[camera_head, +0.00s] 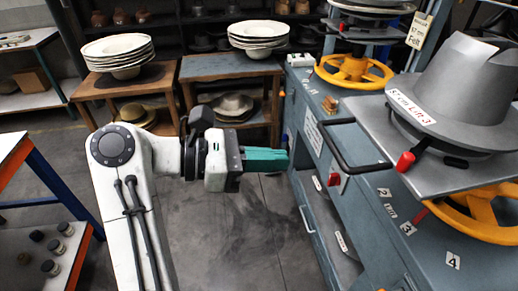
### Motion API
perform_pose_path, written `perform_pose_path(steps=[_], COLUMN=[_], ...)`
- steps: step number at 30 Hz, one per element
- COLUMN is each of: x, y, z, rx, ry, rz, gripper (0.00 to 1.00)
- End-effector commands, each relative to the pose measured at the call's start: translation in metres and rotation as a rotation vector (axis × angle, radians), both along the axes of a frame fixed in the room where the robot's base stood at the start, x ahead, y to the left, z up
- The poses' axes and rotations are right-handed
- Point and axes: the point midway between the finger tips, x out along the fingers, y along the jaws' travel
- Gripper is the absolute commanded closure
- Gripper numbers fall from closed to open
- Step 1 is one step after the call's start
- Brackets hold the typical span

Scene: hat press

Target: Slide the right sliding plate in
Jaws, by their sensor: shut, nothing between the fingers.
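The right sliding plate (455,172), as I take it, is the nearer flat grey plate at the right, carrying a grey metal hat form (465,85). A black bar handle (345,160) sticks out from its left side, over the edge of the blue-grey bench. A red-tipped lever (405,161) sits at its front edge. My gripper (287,160) has teal fingers and is shut and empty. It points right, left of the handle and apart from it, over the aisle floor.
A yellow handwheel (475,215) sits below the plate. A second press with a yellow handwheel (354,72) stands farther back on the bench (390,235). Wooden stands (228,67) with stacked pale hat blanks are behind my arm. The floor (265,225) left of the bench is clear.

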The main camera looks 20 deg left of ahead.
Motion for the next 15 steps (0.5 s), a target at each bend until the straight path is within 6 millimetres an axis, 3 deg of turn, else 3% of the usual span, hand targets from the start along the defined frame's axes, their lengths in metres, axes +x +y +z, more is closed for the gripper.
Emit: perform_pose_path(steps=[9, 15], x=[0.034, 0.047], y=[-0.051, -0.069], z=[-0.008, -0.014], rx=[-0.002, -0.001], ry=[-0.001, 0.0], rz=[-0.003, -0.001], gripper=[1.0, 1.0])
